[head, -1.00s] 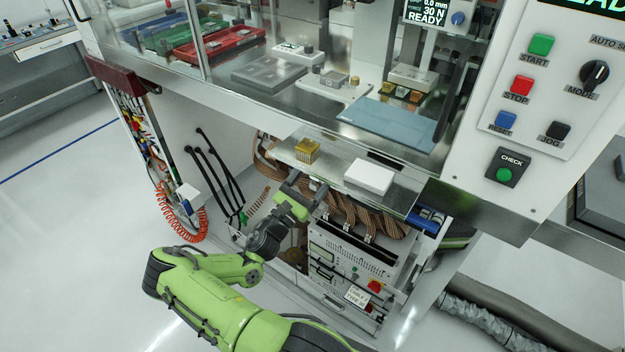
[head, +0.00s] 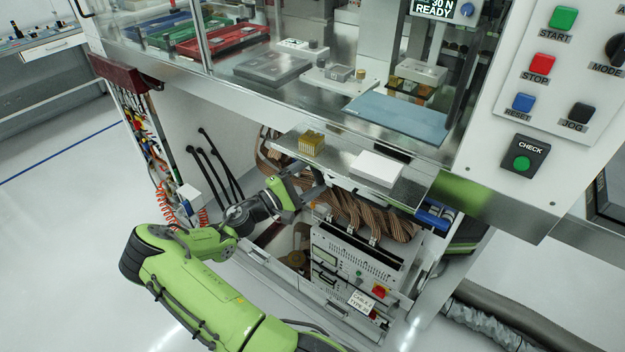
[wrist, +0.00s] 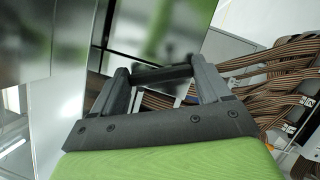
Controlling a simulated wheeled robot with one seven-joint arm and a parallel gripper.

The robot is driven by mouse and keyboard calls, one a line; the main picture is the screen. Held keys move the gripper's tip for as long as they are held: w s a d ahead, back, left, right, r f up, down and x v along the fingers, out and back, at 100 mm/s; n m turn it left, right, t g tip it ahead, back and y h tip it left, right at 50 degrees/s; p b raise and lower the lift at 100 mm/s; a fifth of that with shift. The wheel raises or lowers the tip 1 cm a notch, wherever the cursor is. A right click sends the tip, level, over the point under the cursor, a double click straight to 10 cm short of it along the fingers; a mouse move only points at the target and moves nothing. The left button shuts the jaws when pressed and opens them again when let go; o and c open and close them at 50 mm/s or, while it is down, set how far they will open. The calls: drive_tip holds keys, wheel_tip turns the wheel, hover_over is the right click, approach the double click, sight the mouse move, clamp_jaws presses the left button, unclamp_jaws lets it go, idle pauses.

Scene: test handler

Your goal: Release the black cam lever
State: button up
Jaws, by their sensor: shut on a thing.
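My gripper (wrist: 160,78) reaches in under the front edge of the steel shelf. In the wrist view its two dark fingers stand apart, with a dark bar between their tips that looks like the black cam lever (wrist: 162,73). The fingers are shut on it. In the head view my gripper (head: 312,182) is partly hidden below the shelf. The lever cannot be made out in that view, and its exact angle is unclear.
The steel shelf (head: 345,179) above my gripper carries a gold block (head: 311,144) and a white box (head: 376,169). Brown ribbon cables (head: 372,218) hang close by on the right. A grey instrument unit (head: 350,262) stands below. Black hoses (head: 213,165) are at left.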

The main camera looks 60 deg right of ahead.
drive_tip(key=m+y, duration=0.1)
drive_tip(key=m, duration=0.1)
drive_tip(key=w+m+y+b, duration=0.1)
drive_tip(key=m, duration=0.2)
drive_tip(key=shift+w+d+f, duration=0.1)
drive_tip(key=shift+f, duration=0.05)
drive_tip(key=shift+m, duration=0.3)
idle(0.3)
drive_tip(key=o, duration=1)
drive_tip(key=p+v, duration=0.1)
drive_tip(key=v, duration=1.4)
drive_tip(key=shift+w+a, duration=0.2)
drive_tip(key=shift+a, duration=0.2)
